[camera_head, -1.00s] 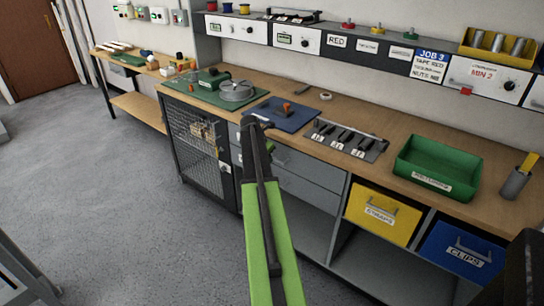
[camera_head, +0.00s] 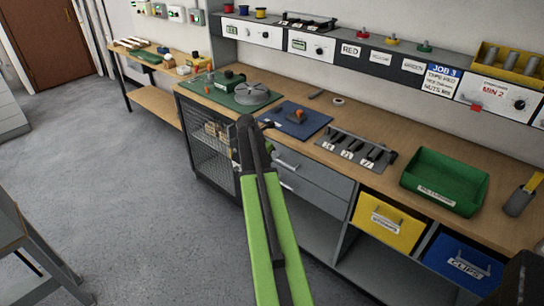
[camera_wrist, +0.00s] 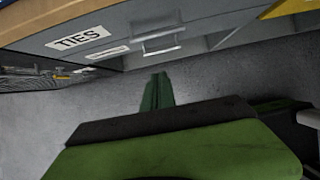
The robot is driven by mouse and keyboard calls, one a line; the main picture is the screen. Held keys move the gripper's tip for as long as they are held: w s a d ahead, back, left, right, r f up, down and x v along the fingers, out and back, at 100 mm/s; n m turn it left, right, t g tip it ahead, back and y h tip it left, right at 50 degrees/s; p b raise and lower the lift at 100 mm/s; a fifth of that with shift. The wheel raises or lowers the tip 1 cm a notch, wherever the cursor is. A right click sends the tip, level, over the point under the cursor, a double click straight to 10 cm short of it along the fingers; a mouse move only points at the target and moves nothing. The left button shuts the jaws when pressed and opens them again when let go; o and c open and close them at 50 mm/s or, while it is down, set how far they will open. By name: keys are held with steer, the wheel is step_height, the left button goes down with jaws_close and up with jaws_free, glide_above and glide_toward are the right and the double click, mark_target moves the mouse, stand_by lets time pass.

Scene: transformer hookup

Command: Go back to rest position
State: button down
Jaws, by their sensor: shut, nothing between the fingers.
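My arm reaches up the middle of the head view, in front of the workbench (camera_head: 395,172). Its dark far end is in front of the bench's near edge, near the blue mat (camera_head: 312,125). My gripper (camera_wrist: 158,82) shows in the wrist view as narrow dark green fingers, shut with nothing between them. The fingers are over the grey floor, apart from the grey drawer labelled TIES (camera_wrist: 120,38). The fingertips are hard to make out in the head view.
Yellow (camera_head: 388,222) and blue (camera_head: 462,262) drawers are below. A grey table (camera_head: 20,235) stands at left. The floor between is clear.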

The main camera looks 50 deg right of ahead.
steer(key=w+a+r+n+t+p, duration=0.1)
steer(key=w+a+r+n+p, duration=0.1)
steer(key=w+a, duration=0.85)
steer(key=w+a+t+y+p, duration=0.1)
steer(key=w+a+y+p, duration=0.1)
steer(key=a, duration=2.1)
steer(key=s+a+m+g+y, duration=0.1)
steer(key=s+a+m, duration=0.5)
steer(key=a+m, duration=0.3)
steer(key=s+a+m+y, duration=0.2)
steer(key=s+a+m, duration=0.4)
steer(key=a+m, duration=0.4)
steer(key=shift+s+a+r+m+g+p, duration=0.3)
steer(key=shift+a+r+g+p, duration=0.1)
steer(key=shift+a, duration=0.85)
